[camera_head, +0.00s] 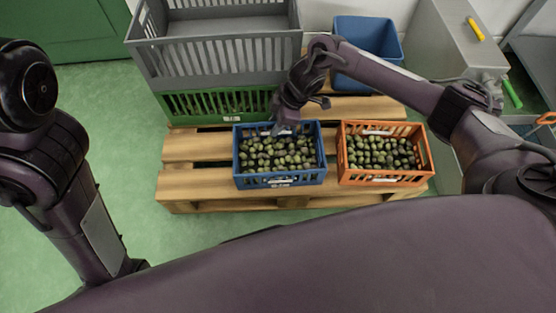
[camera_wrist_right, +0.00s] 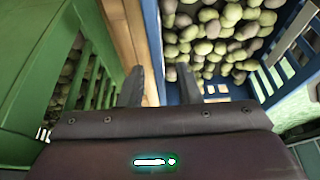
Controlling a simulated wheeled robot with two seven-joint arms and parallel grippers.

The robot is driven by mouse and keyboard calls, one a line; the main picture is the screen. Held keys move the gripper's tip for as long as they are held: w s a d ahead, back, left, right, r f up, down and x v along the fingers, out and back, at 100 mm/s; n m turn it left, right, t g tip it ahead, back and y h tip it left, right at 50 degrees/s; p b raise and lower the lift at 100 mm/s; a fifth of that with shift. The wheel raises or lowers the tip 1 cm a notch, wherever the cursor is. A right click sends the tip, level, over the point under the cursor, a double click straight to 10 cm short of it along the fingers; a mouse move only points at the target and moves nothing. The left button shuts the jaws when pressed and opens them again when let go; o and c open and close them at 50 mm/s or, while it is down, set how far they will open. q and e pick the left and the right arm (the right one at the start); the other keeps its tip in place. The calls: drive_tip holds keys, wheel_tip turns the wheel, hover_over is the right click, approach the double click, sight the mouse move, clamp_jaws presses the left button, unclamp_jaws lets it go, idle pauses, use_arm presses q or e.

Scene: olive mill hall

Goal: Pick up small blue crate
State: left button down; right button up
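The small blue crate (camera_head: 306,178) is full of green and dark olives and stands on the wooden pallet in the head view. My right gripper (camera_head: 284,129) is at its far wall, pointing down. In the right wrist view the two fingers (camera_wrist_right: 162,86) are apart, with the blue crate's wall (camera_wrist_right: 152,40) running up between them. The fingers look open, and I cannot tell whether they touch the wall. My left arm shows at the left of the head view, but its gripper is out of view.
An orange crate (camera_head: 382,180) of olives stands close to the right on the pallet (camera_head: 190,180). Behind are a green crate (camera_head: 185,107), a large grey crate (camera_head: 220,60) stacked on it, and a blue bin (camera_head: 368,35). Green floor is clear at left.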

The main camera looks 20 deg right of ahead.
drive_tip(key=shift+x, duration=0.8)
drive_tip(key=shift+c, duration=0.3)
clamp_jaws()
drive_tip(key=shift+w+r, duration=0.1)
idle(0.4)
